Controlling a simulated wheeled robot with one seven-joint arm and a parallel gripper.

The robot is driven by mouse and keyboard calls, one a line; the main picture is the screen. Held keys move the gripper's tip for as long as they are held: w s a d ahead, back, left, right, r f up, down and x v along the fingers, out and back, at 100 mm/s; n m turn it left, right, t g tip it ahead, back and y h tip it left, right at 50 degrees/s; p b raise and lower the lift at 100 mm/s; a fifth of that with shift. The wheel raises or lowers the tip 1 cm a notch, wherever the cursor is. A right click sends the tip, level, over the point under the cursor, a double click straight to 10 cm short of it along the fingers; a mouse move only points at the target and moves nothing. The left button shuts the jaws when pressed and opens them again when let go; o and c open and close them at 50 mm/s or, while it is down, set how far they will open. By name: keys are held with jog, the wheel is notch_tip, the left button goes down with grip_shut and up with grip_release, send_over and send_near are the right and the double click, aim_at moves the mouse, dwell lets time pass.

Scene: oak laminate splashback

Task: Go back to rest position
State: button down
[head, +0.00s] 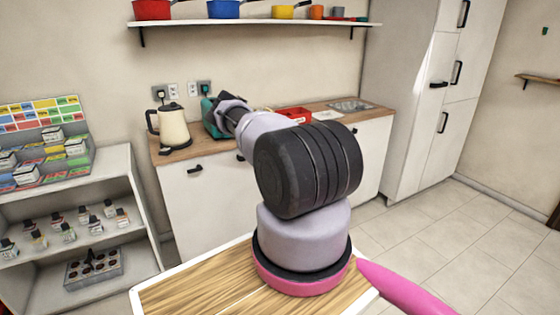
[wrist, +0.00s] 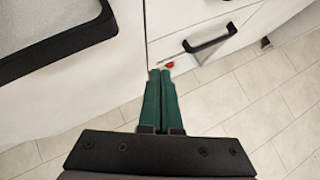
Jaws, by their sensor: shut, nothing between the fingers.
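My gripper (wrist: 160,73) shows in the wrist view with its two green fingers together and nothing between them. The fingertips appear in front of a white cabinet front (wrist: 178,52), with tiled floor below. A small red spot shows just beyond the tips; I cannot tell what it is. In the head view my arm reaches from its pink-ringed base away toward the counter. My gripper cannot be made out clearly there, as the arm's large dark joint and grey links are in front.
A wooden counter (head: 185,150) holds a cream kettle (head: 170,127), a teal item (head: 208,118) partly behind my arm, and a red tray (head: 293,114). A shelf (head: 250,22) with pots hangs above. A white rack (head: 118,165) stands left. Floor (head: 440,240) at right is clear.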

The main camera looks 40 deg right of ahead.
jog(key=shift+s+a+r, duration=0.2)
jog(key=shift+s+r, duration=1)
jog(key=shift+r, duration=0.1)
